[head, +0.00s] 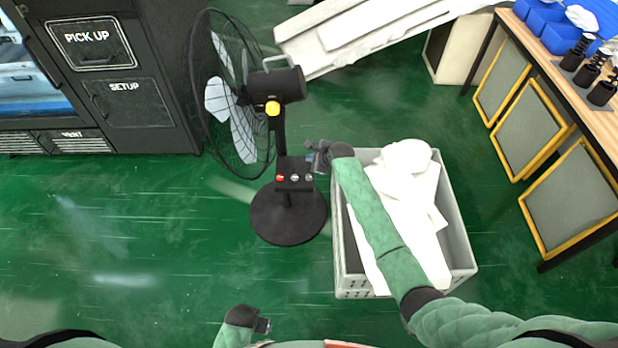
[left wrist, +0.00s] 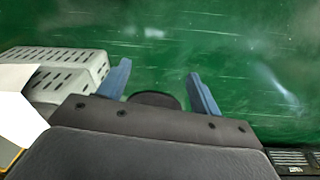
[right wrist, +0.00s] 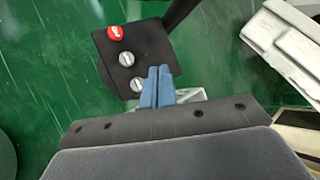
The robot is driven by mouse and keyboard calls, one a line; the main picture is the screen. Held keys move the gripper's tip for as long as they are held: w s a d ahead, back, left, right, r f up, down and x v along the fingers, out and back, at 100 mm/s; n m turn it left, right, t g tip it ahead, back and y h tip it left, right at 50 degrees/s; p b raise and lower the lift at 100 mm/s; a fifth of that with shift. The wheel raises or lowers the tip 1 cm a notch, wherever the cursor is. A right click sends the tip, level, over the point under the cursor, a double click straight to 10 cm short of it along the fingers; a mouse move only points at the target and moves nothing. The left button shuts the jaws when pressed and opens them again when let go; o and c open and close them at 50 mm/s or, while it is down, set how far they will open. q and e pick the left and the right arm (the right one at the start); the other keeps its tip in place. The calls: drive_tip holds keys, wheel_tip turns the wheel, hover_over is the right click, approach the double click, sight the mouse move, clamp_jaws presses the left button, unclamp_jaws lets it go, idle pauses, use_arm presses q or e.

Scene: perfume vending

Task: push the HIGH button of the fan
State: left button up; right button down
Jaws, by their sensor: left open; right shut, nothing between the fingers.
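The black pedestal fan (head: 284,85) stands on a round base (head: 288,214) at the centre left of the head view. Its control box (head: 296,173) carries a red button (head: 280,178) and two grey-white buttons (head: 294,178). The right wrist view shows the box (right wrist: 152,45) with the red button (right wrist: 115,33) and the grey-white buttons (right wrist: 126,59) in a row. My right gripper (head: 318,158) is shut and empty beside the box. Its fingertips (right wrist: 158,70) overlap the box near the end grey-white button (right wrist: 137,85); contact cannot be told. My left gripper (left wrist: 160,85) is open and empty, low over the floor.
A grey crate (head: 464,248) with white items stands under my right arm. A dark vending cabinet (head: 125,90) is at the left, a white panel (head: 370,30) behind. A wooden table (head: 560,75) stands at the right. Green floor at the lower left is clear.

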sight(311, 179)
wheel_tip(311, 179, down, 4)
drive_tip(key=b, duration=0.4)
drive_tip(key=shift+b, duration=0.35)
drive_tip(key=shift+f+b, duration=0.95)
drive_tip(key=shift+b, duration=0.25)
drive_tip(key=shift+f, duration=0.25)
use_arm(q)
drive_tip(key=d+r+t+h, duration=0.1)
drive_tip(key=d+r, duration=0.2)
drive_tip(key=r, duration=1.9)
drive_tip(key=shift+w+r+b, duration=0.35)
use_arm(e)
drive_tip(key=shift+f, duration=1.1)
use_arm(q)
drive_tip(key=shift+d, duration=0.1)
drive_tip(key=shift+r, duration=0.25)
use_arm(e)
drive_tip(key=shift+f, duration=0.35)
